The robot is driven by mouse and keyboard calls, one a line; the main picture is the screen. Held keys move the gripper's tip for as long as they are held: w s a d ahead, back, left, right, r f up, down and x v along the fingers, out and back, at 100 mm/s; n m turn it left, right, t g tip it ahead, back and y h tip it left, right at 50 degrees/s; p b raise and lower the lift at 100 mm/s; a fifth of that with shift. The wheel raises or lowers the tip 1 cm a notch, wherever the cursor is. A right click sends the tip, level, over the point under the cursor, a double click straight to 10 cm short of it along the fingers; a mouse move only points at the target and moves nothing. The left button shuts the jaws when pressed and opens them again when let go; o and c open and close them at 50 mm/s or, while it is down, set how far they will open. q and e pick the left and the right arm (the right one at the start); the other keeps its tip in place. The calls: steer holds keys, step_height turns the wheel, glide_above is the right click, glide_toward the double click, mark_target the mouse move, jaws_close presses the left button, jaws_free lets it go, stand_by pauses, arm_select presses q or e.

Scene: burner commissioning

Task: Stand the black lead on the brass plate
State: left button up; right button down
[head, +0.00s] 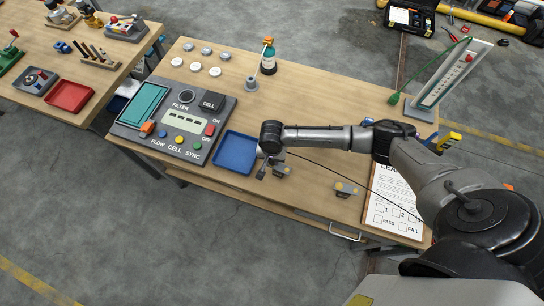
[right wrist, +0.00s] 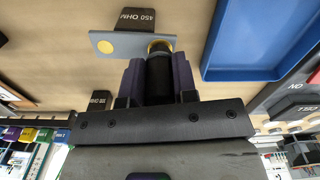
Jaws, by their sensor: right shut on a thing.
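My right gripper (head: 264,165) is near the front edge of the table, just right of the blue tray. In the right wrist view its purple-padded fingers (right wrist: 160,80) are shut on the black lead (right wrist: 160,72), a dark cylinder. My left gripper is not in view.
The blue tray (head: 222,157) and the grey control panel (head: 178,148) are left of the gripper. Another small bracket (head: 345,188) stands to the right, before the paper sheet (head: 390,213). A thin black cable (head: 325,163) runs right. A bottle (head: 269,62) stands behind.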

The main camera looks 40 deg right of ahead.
steer(key=shift+f, duration=0.15)
steer(key=c, duration=1.4)
jaws_free()
steer(key=o, duration=0.6)
step_height(320, 180, up, 12)
steer(key=shift+r+p, duration=0.1)
steer(key=shift+p, duration=0.45)
steer(key=shift+r, duration=0.75)
